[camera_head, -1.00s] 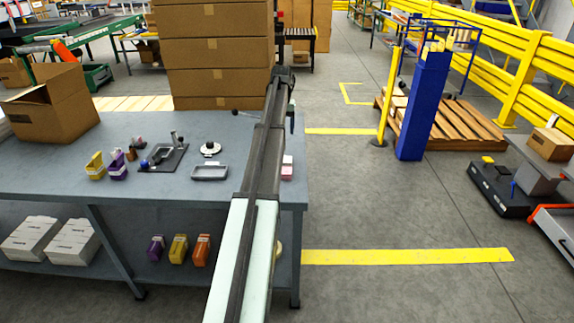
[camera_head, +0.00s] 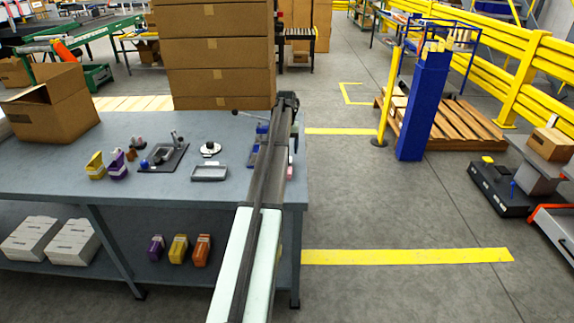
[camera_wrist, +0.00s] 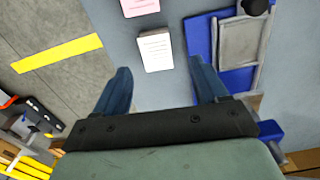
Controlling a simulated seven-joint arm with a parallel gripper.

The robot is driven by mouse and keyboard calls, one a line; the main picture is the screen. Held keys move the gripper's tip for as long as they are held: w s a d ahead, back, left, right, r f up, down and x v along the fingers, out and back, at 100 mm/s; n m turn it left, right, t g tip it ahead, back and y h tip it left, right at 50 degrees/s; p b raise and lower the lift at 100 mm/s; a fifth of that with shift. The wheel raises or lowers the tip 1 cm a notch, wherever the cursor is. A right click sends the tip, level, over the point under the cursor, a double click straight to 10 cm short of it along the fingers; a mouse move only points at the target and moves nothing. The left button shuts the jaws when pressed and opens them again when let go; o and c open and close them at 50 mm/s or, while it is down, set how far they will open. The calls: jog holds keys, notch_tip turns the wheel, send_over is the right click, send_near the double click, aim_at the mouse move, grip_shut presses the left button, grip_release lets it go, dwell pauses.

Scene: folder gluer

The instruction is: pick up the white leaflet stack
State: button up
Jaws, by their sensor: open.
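The white leaflet stack (camera_wrist: 155,51) lies on the grey-blue table top in the wrist view, a small block with printed lines on its upper face. My gripper (camera_wrist: 162,78) is open, its two blue fingers apart. In the picture the stack sits between and just beyond the fingertips, with nothing held. I cannot tell the height of the fingers above it. In the head view my arm hides the white stack and the fingers.
A pink stack (camera_wrist: 140,7) lies close beyond the white one. A blue tray (camera_wrist: 200,40) with a grey frame (camera_wrist: 238,42) is right of it. The table edge and floor are to the left. Tall brown cartons (camera_head: 220,55) stand behind the table (camera_head: 225,120).

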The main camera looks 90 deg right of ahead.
jog(key=shift+s+a+f, duration=0.1)
jog(key=shift+a+f, duration=0.05)
jog(key=shift+f, duration=1.05)
jog(key=shift+s+a+f, duration=0.1)
jog(key=shift+a+f, duration=0.05)
jog(key=shift+f, duration=1)
jog(key=shift+c, duration=0.3)
jog(key=c, duration=1.1)
